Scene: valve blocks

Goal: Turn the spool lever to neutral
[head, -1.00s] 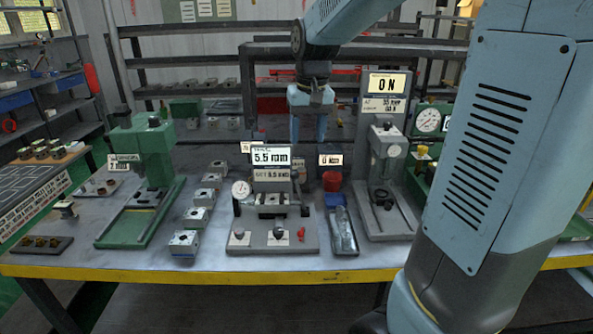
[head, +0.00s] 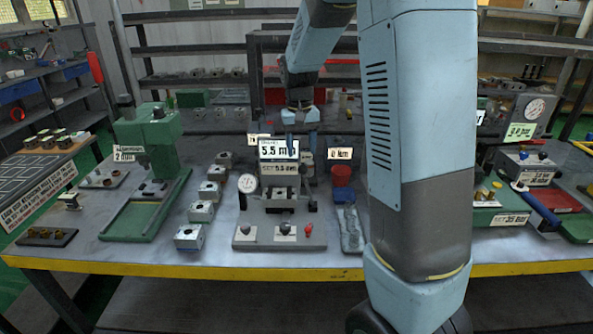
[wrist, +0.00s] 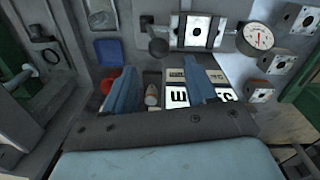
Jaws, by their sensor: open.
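The centre test fixture (head: 320,238) has a 5.5 mm display (head: 278,149), a dial gauge (head: 247,183), a clamp block (head: 280,200), two dark knobs and a red knob (head: 308,229) on its base. A blue-handled lever (head: 540,208) is on the bench at right. I cannot tell which is the spool lever. My gripper (head: 300,145) is above the bench, behind and right of the display, which partly hides its fingers. A dark ball knob (wrist: 158,47) lies beyond the fingers.
Several metal blocks (head: 201,211) stand in a row left of the fixture, beside a green press (head: 148,190). A red cup (head: 341,175) and a grey tray (head: 350,230) are close on its right. My arm hides the bench right of these.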

